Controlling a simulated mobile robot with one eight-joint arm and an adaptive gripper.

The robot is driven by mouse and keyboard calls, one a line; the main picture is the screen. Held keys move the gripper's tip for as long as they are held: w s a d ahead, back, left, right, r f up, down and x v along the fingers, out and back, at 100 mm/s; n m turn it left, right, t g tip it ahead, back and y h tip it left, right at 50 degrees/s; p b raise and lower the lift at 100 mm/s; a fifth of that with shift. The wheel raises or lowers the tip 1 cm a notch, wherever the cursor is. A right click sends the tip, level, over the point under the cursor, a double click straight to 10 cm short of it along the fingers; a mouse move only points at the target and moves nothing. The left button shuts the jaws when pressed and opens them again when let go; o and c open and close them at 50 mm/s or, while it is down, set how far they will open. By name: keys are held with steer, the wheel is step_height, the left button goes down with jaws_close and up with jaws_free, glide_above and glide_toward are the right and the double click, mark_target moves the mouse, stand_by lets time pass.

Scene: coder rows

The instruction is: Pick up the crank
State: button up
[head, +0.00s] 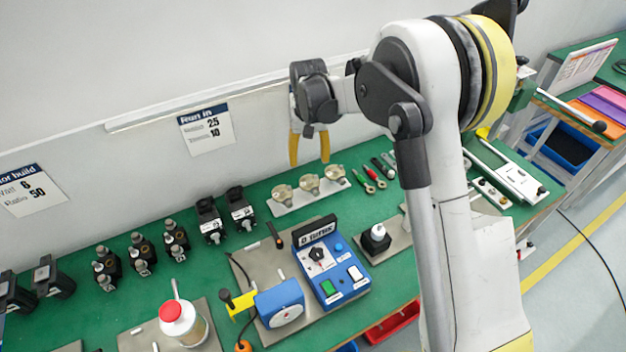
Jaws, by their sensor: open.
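My gripper (309,150) hangs in the air with its yellow fingers pointing down, apart and empty. It is at the back of the green bench, above and behind a strip of round pale parts (309,184). I cannot tell for certain which part is the crank. A small dark handle (276,236) lies on the grey plate (255,262), left of the blue control box. A yellow piece with a black knob (234,303) is beside the round-faced blue unit (280,303). My gripper is apart from both.
The blue control box (330,268) stands mid-bench. Black encoders (140,254) stand in rows at the left. A red-capped bottle (184,322) is at the front. Pliers (375,178) lie at the back right. My arm hides part of the bench's right side.

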mark_target(309, 180)
step_height(309, 180, down, 5)
steer(key=shift+f+b, duration=0.1)
steer(key=shift+b, duration=0.75)
steer(key=f+b, duration=0.1)
steer(key=f, duration=0.2)
steer(key=f+b, duration=0.1)
steer(key=f, duration=0.1)
steer(key=shift+w+b, duration=0.3)
steer(key=shift+w, duration=0.1)
steer(key=c, duration=0.9)
